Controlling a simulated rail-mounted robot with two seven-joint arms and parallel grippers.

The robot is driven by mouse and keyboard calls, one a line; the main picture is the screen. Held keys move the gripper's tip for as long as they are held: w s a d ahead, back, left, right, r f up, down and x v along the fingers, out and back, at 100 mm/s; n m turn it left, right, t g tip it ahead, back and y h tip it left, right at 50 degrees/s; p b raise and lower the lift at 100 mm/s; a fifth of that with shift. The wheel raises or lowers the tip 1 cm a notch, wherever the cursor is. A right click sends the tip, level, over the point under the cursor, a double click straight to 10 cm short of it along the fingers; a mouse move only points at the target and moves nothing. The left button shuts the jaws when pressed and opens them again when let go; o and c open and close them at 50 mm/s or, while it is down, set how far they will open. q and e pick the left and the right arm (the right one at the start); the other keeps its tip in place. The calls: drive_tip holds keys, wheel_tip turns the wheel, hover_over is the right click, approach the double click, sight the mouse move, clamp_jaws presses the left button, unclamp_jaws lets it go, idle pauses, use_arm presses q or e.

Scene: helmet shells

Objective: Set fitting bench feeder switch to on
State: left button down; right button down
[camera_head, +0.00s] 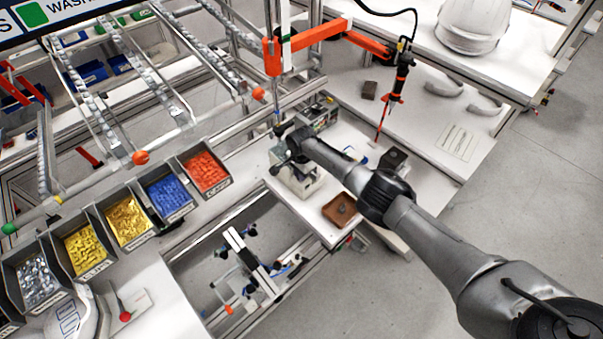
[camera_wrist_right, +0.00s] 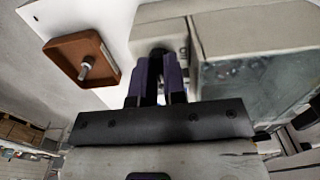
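The feeder is a pale box (camera_head: 298,182) on the white fitting bench (camera_head: 318,222) in the head view. In the right wrist view, its pale casing (camera_wrist_right: 255,40) fills the upper right, with a dark round knob-like part (camera_wrist_right: 158,52) on its near face, likely the switch. My right gripper (camera_head: 297,158) is at the feeder in the head view, its fingers largely hidden by the wrist. In the wrist view, the two dark purple fingers (camera_wrist_right: 155,72) are close together with a narrow gap, tips at the dark part. Contact and switch position cannot be told. My left gripper is out of view.
A brown tray (camera_head: 341,209) holding a bolt lies beside the feeder. Parts bins (camera_head: 205,170) line the left side. An orange arm (camera_head: 320,35) with a hanging driver (camera_head: 398,78) stands behind. A dark block (camera_head: 393,158) sits right of the feeder.

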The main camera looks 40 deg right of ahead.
drive_tip(key=shift+n, duration=0.7)
drive_tip(key=n, duration=1.2)
drive_tip(key=shift+n, duration=2.2)
drive_tip(key=c, duration=1.5)
unclamp_jaws()
